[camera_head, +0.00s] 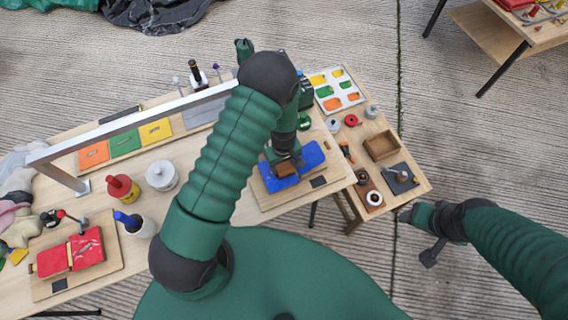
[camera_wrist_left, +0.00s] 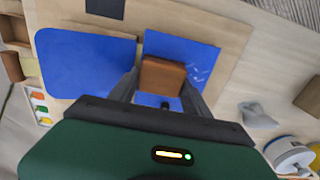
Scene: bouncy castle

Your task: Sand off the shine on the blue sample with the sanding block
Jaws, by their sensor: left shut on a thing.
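The blue sample (camera_head: 312,155) shows as two blue pieces on a wooden board (camera_head: 267,202). In the left wrist view, the left piece (camera_wrist_left: 85,62) looks plain and the right piece (camera_wrist_left: 182,48) has pale scratch-like marks right of the block. My left gripper (camera_head: 285,160) is shut on the brown sanding block (camera_wrist_left: 162,76). The block is over the right piece in the wrist view and appears to rest on it; its underside is hidden. My right gripper (camera_head: 420,233) is off the table at the right, empty, with its fingers apart.
A red sample (camera_head: 72,255) lies on another board at left. A red-capped bottle (camera_head: 122,188), a white jar (camera_head: 162,175) and a blue-capped bottle (camera_head: 135,224) stand between. A metal frame (camera_head: 130,122) crosses the table. A side table at right holds an open wooden box (camera_head: 381,145).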

